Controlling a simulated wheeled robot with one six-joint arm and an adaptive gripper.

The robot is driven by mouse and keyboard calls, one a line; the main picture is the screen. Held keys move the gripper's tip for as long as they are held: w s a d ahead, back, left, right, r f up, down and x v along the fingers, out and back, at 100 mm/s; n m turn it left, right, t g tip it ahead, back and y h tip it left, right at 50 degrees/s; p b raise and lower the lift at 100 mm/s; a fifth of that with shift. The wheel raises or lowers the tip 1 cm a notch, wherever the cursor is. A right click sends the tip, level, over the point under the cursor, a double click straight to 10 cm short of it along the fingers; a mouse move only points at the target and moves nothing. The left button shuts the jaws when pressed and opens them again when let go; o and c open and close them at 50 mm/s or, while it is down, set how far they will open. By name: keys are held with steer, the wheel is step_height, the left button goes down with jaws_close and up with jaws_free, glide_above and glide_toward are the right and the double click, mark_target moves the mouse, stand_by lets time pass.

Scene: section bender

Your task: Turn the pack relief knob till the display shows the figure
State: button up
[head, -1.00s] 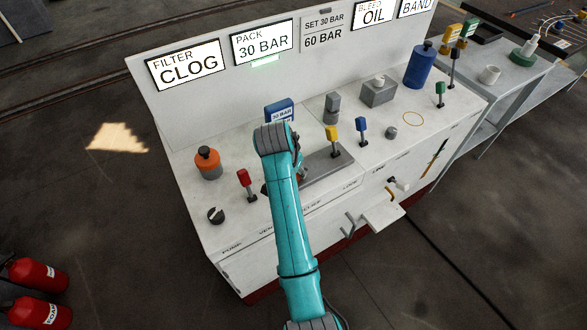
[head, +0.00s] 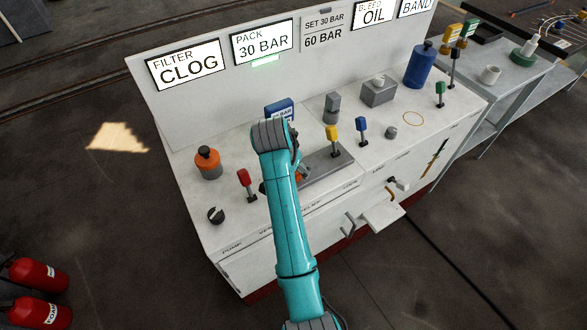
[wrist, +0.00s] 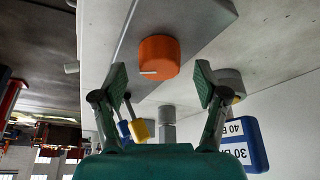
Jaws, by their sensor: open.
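The orange relief knob (wrist: 159,57) with a white pointer line shows in the wrist view, just beyond my fingertips. My gripper (wrist: 160,84) is open, with one green finger to each side below the knob and a gap all round; I see no contact. In the head view a bit of the orange knob (head: 301,173) shows beside my arm, which hides most of the gripper. The lit pack display (head: 263,43) reads PACK 30 BAR, with a green light under it. The plate (head: 324,31) beside it reads SET 30 BAR above 60 BAR.
A blue sign (head: 279,109) stands behind the knob. A red lever (head: 246,182), a yellow lever (head: 332,137) and a blue lever (head: 361,128) stand near. An orange-topped canister (head: 208,162) and a black knob (head: 215,215) are at left.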

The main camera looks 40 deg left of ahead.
steer(key=v, duration=1)
steer(key=shift+r, duration=0.15)
steer(key=shift+s, duration=0.2)
